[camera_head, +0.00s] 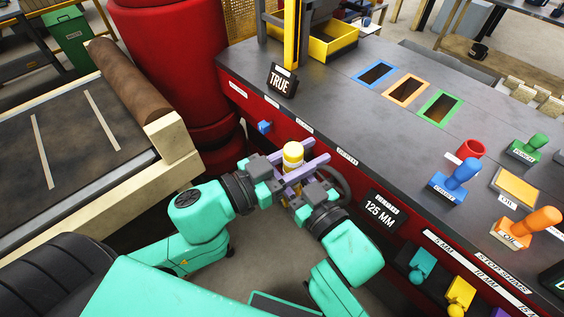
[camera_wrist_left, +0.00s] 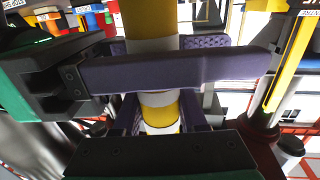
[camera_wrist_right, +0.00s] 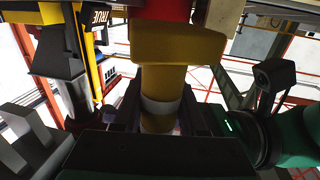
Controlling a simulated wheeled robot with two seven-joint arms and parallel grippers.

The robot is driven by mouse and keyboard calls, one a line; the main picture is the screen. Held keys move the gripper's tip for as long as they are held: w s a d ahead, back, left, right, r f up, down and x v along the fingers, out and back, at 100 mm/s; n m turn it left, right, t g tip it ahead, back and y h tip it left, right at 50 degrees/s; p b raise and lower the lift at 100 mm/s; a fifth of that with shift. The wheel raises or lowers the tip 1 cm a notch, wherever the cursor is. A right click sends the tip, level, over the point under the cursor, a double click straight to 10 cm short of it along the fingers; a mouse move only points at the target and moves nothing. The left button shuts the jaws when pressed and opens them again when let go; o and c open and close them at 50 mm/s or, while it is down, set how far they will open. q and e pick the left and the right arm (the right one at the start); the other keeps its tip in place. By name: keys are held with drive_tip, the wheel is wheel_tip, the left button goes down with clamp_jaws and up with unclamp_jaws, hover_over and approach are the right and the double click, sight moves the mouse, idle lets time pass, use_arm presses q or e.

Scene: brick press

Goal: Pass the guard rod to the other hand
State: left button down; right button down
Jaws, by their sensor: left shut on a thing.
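The guard rod (camera_head: 293,154), banded yellow and white, stands roughly upright between my two grippers. My left gripper (camera_head: 291,170) is shut on it, with purple fingers on either side below its yellow top. The rod also shows behind a purple finger in the left wrist view (camera_wrist_left: 160,110). My right gripper (camera_head: 298,196) comes in from the lower right, lower on the rod. In the right wrist view the rod (camera_wrist_right: 160,85) rises between its fingers. I cannot tell whether these fingers touch it. The rod's lower end is hidden.
The dark bench (camera_head: 330,110) with a red front is just beyond the grippers. A black handwheel (camera_head: 335,180) and a "125 MM" sign (camera_head: 382,211) are close on the right. A red column (camera_head: 180,80) and a conveyor (camera_head: 70,130) stand on the left.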

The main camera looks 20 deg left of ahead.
use_arm(q)
drive_tip(key=shift+c, duration=1.9)
unclamp_jaws()
drive_tip(key=shift+r, duration=0.1)
